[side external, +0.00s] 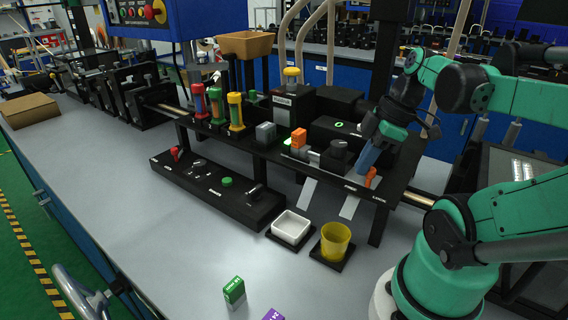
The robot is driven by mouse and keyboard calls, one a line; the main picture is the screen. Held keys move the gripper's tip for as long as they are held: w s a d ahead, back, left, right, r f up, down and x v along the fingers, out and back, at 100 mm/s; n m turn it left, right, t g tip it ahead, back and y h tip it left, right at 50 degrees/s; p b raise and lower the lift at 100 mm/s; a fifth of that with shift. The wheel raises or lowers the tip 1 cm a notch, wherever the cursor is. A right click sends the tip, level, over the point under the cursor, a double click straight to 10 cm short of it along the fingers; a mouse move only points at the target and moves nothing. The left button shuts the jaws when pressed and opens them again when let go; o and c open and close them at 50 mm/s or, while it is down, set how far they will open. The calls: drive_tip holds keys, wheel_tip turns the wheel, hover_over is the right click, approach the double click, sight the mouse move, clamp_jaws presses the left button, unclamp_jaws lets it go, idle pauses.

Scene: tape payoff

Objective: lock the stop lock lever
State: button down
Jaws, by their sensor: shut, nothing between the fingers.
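A small orange lever (371,176) stands at the right front of the black raised bench, near small white lettering on its front edge; it looks like the stop lock lever. My gripper (362,168) points down just left of this lever, with its bluish fingers together and empty. The fingertips are close to the lever; I cannot tell whether they touch it. The fingers and wrist hide part of the bench behind them.
An orange block (299,138) and a black knob (338,146) stand left of my gripper. A white tray (290,228) and a yellow cup (335,240) sit below. A black control panel (215,185) lies further left. The grey table front is mostly clear.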

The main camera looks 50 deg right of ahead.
drive_tip(key=n, duration=0.1)
drive_tip(key=s+n+y, duration=0.1)
drive_tip(key=n, duration=0.1)
drive_tip(key=shift+s+d+g, duration=0.2)
drive_tip(key=shift+s+g, duration=0.05)
drive_tip(key=shift+g, duration=0.15)
drive_tip(key=shift+s+d+n, duration=0.15)
drive_tip(key=shift+s+n, duration=0.15)
drive_tip(key=shift+s, duration=0.15)
drive_tip(key=shift+s+d, duration=0.1)
drive_tip(key=shift+s, duration=0.05)
drive_tip(key=shift+r, duration=0.1)
drive_tip(key=v, duration=1)
drive_tip(key=shift+w+d, duration=0.2)
drive_tip(key=shift+w, duration=0.05)
